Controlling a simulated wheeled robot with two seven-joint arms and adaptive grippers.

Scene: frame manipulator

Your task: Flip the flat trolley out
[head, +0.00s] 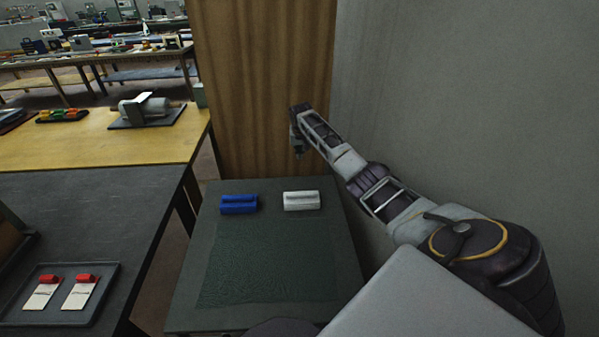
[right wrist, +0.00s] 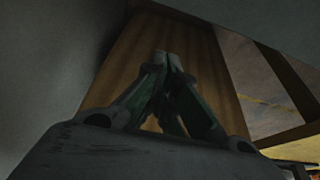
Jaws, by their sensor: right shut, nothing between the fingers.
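No flat trolley can be made out for certain in either view. A tall brown upright panel with vertical grain (head: 260,80) stands behind the small dark table, beside the grey wall; it also shows in the right wrist view (right wrist: 130,55). I cannot tell if it is part of the trolley. My right gripper (head: 299,152) is in front of this panel, above the table's far edge, pointing down. In the right wrist view its fingers (right wrist: 168,62) are shut together with nothing between them. I cannot tell if it touches the panel. My left gripper is not in view.
The small dark table (head: 190,300) holds a blue block (head: 239,204), a white block (head: 301,201) and a dark green mat (head: 270,260). A grey wall (head: 450,90) closes off the right. Workbenches, one with a tray (head: 18,315) of red-tipped cards, stand at left.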

